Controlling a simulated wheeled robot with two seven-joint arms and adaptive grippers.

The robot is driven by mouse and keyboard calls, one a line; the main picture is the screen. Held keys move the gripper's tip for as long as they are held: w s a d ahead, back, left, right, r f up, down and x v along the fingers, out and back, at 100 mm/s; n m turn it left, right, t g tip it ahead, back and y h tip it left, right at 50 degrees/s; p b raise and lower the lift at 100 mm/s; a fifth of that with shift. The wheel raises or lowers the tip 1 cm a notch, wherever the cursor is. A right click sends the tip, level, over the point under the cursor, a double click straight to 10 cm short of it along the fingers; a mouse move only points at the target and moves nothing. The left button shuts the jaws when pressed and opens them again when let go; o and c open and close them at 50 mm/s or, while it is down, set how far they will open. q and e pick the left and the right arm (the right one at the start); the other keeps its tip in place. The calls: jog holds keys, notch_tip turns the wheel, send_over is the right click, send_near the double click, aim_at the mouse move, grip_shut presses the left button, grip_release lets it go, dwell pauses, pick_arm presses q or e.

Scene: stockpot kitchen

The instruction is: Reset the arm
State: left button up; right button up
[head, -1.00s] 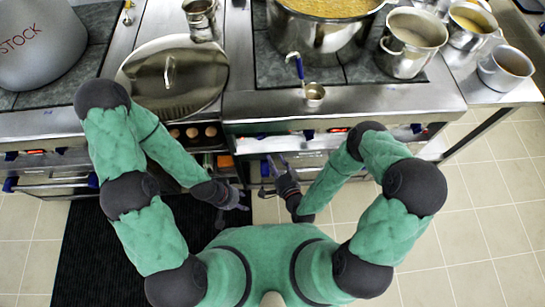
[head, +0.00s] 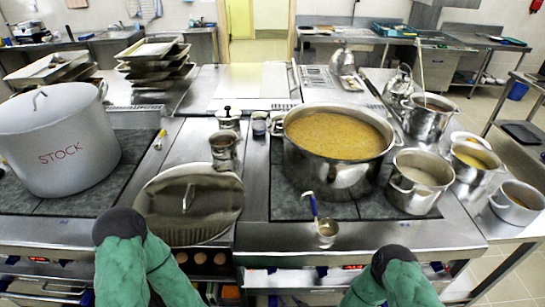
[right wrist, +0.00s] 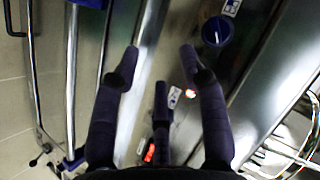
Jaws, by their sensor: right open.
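In the head view only the upper parts of my two green arms show at the bottom edge, and both grippers are out of frame. In the right wrist view my right gripper (right wrist: 160,75) is open, its dark fingers spread with nothing between them. It faces the steel stove front, with a blue knob (right wrist: 217,31) and a small red light beyond the fingers. My left gripper is not in view.
A big soup pot (head: 340,180), a ladle (head: 326,230), a lid (head: 190,205) and a STOCK pot (head: 60,140) stand on the stove. Smaller pots (head: 418,182) stand at right. Tiled floor (head: 515,275) is clear at lower right.

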jog(key=s+d+n+g, duration=0.3)
jog(key=s+g, duration=0.7)
jog(key=s, duration=0.3)
jog(key=shift+s+d+h, duration=0.2)
jog(key=shift+d+h, duration=0.1)
jog(key=shift+d, duration=0.1)
jog(key=shift+r, duration=0.1)
dwell(0.4)
